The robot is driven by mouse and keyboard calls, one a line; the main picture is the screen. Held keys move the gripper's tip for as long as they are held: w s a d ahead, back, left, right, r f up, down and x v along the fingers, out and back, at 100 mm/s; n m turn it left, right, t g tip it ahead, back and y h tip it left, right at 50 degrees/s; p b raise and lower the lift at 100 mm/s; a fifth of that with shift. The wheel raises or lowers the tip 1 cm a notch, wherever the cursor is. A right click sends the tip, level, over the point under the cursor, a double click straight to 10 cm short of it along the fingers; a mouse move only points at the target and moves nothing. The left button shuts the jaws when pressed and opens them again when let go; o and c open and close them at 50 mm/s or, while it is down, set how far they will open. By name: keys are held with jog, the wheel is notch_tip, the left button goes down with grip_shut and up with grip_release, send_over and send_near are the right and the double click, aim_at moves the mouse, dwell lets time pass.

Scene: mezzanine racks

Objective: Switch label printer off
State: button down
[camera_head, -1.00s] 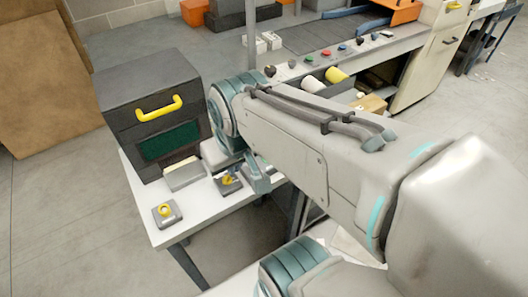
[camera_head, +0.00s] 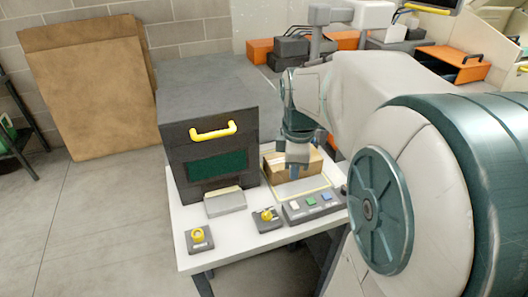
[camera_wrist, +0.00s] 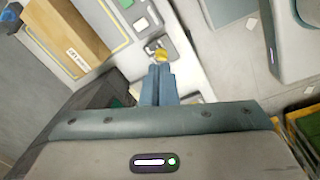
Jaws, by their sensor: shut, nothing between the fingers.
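A dark grey box-shaped machine (camera_head: 208,135) with a yellow handle and a green window stands on a white table; it appears to be the label printer. In front of it are two small grey switch boxes with yellow knobs: one at the front left corner (camera_head: 199,239) and one farther right (camera_head: 266,218). A yellow knob also shows just beyond my fingertips in the wrist view (camera_wrist: 160,55). My gripper (camera_head: 293,171) points down to the right of the machine; its blue fingers (camera_wrist: 157,70) are shut and empty. I cannot tell whether they touch the knob.
A button panel (camera_head: 313,205) with white, green and blue buttons sits right of the second knob. A cardboard box (camera_head: 277,166) stands behind my fingers. A pale block (camera_head: 225,204) lies before the machine. Open floor (camera_head: 100,235) lies left of the table.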

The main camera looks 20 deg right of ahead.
aim_at(299, 207)
jog(key=w+d+f+n+g+b, duration=0.1)
jog(key=w+d+f+n, duration=0.2)
jog(key=d+n, duration=0.1)
jog(key=shift+w+d+n, duration=0.2)
jog(key=shift+d+n, duration=0.1)
jog(key=shift+n, duration=0.4)
jog(key=shift+f, duration=0.2)
notch_tip(299, 207, down, 14)
jog(key=shift+r, duration=0.2)
jog(key=shift+f, duration=0.1)
jog(key=shift+f, duration=0.25)
jog(key=shift+s+r, duration=0.1)
jog(key=shift+s, duration=0.05)
